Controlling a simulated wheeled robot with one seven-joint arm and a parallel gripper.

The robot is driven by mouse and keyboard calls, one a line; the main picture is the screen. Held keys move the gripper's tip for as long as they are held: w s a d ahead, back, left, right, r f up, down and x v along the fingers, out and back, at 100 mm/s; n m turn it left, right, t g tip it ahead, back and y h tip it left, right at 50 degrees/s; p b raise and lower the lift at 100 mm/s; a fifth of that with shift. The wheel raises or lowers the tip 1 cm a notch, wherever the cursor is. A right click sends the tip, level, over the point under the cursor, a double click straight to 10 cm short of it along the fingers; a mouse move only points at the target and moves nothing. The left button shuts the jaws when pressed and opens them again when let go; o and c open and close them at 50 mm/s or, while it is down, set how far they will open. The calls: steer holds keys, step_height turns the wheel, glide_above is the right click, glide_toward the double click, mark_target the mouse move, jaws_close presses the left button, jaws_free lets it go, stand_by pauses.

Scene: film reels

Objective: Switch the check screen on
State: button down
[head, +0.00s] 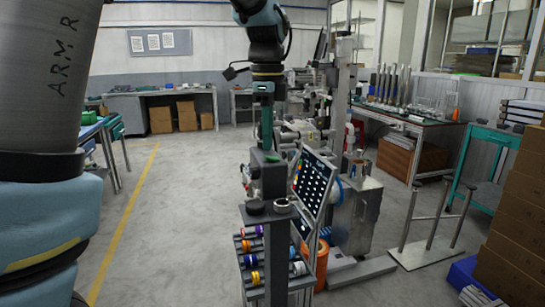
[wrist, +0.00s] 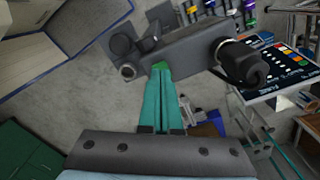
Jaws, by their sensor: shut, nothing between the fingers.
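My gripper (head: 267,138) points down in the head view, its teal fingers together and empty. In the wrist view the fingertips (wrist: 161,72) are at a small green part (wrist: 160,65) on the edge of a dark grey box; I cannot tell whether they touch it. The dark box (head: 268,183) stands on top of a rack in the head view, with the green part (head: 270,157) on its top. A tilted dark panel with rows of pale marks, seemingly the check screen (head: 315,184), is right of the box. It also shows in the wrist view (wrist: 282,68), with coloured patches.
The rack (head: 272,217) holds several coloured reels (head: 247,245) on lower shelves. A metal machine (head: 360,205) stands close behind the panel. Cardboard boxes (head: 515,215) are stacked at the right edge. The floor (head: 180,210) left of the rack is clear.

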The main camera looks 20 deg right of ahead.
mark_target(268, 156)
steer(key=shift+f+b, duration=0.55)
steer(key=shift+f, duration=0.4)
stand_by(0.4)
step_height(268, 156, up, 7)
steer(key=p, duration=0.6)
steer(key=shift+r, duration=0.1)
stand_by(0.5)
steer(key=w+a+f+n, duration=0.1)
steer(key=a+f+n, duration=0.4)
steer(key=a+n, duration=0.3)
steer(key=w+a+f+n, duration=0.2)
steer(key=a+f+n, duration=0.3)
steer(key=a, duration=0.5)
steer(key=s+a+f+n, duration=0.3)
steer(key=a+n, duration=0.2)
steer(key=a, duration=0.1)
steer(key=s+a+f+n+t, duration=0.1)
steer(key=s+a+f+n, duration=0.3)
steer(key=a+n, duration=0.2)
steer(key=shift+t, duration=0.3)
